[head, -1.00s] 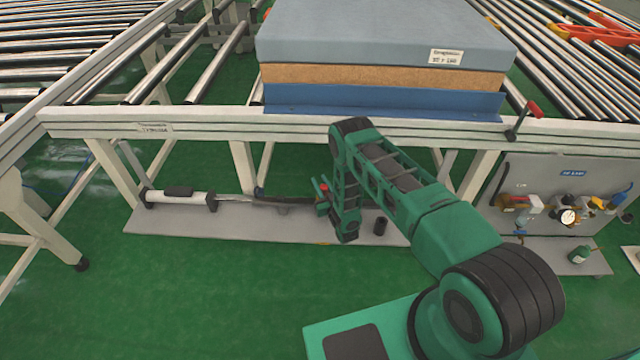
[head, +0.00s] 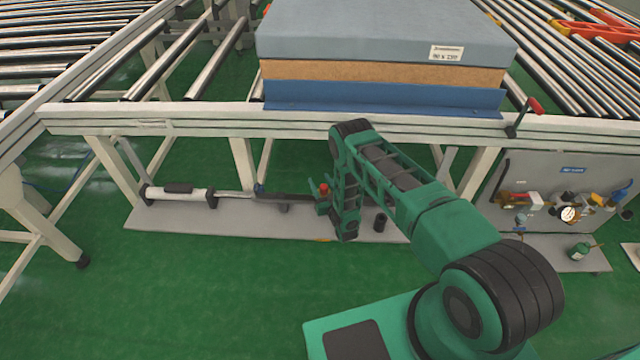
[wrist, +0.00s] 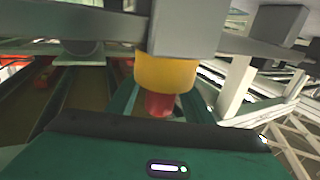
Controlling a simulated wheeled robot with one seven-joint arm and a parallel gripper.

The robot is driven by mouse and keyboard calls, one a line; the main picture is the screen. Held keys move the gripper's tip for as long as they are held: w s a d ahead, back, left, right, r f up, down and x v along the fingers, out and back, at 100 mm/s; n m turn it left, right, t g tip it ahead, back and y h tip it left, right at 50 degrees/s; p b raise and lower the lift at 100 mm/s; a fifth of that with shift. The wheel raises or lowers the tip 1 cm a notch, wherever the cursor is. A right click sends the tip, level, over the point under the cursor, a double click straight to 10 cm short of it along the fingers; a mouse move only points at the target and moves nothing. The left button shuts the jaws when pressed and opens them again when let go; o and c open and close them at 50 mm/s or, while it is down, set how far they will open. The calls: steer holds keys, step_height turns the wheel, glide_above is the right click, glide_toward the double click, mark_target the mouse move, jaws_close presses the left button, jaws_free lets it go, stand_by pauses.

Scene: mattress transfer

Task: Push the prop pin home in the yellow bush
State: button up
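The yellow bush (wrist: 165,72) fills the middle of the wrist view, under a grey block (wrist: 185,25). A red pin (wrist: 160,105) stands out of its near end towards my gripper, so part of the pin is outside the bush. My gripper (wrist: 160,112) is right at the pin, with green finger-like parts on both sides. I cannot tell whether they touch it. In the head view my gripper (head: 326,203) is low beneath the conveyor's front rail. A small red part (head: 323,189) shows beside it there; the bush cannot be made out.
A grey cylinder with a rod (head: 180,191) lies along a grey base plate (head: 215,225), left of my gripper. A black cup-like part (head: 380,223) stands to its right. The conveyor rail (head: 200,118) and mattress (head: 385,40) are above. A valve panel (head: 545,195) stands at right.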

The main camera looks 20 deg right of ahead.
steer(key=shift+s, duration=0.1)
steer(key=s, duration=0.7)
steer(key=s+d, duration=0.1)
steer(key=s, duration=0.2)
steer(key=shift+s, duration=0.25)
